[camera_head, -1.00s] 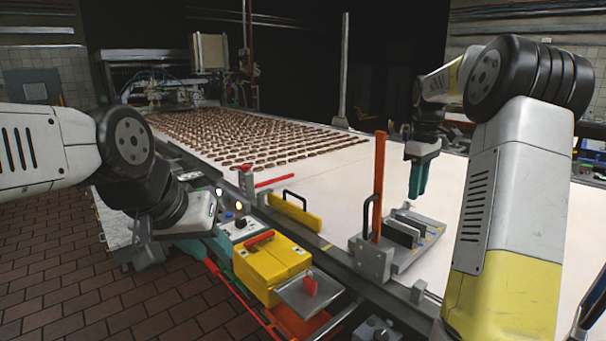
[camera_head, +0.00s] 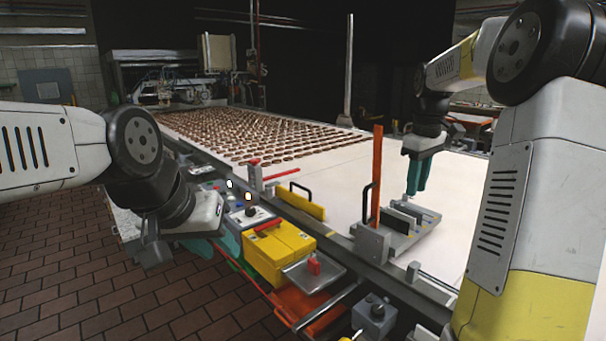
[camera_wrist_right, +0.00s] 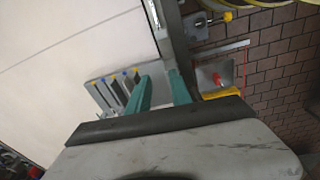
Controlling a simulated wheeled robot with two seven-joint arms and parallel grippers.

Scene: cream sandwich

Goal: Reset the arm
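My right gripper (camera_head: 418,177) hangs above the white conveyor belt, fingers pointing down, behind the grey slotted block in the head view. In the right wrist view its two teal fingers (camera_wrist_right: 160,90) stand apart with nothing between them. My left arm comes in from the left. Its gripper (camera_head: 215,246) is low beside the conveyor's near edge, mostly hidden behind its own wrist, with only some teal showing. I cannot tell whether it is open.
The belt (camera_head: 310,190) carries many brown cookies (camera_head: 250,135) towards the back. A grey slotted block (camera_head: 405,232), an orange upright bar (camera_head: 376,180), a yellow box (camera_head: 275,250) and a metal tray (camera_head: 312,274) line the near edge. Brick floor (camera_head: 60,270) is clear at left.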

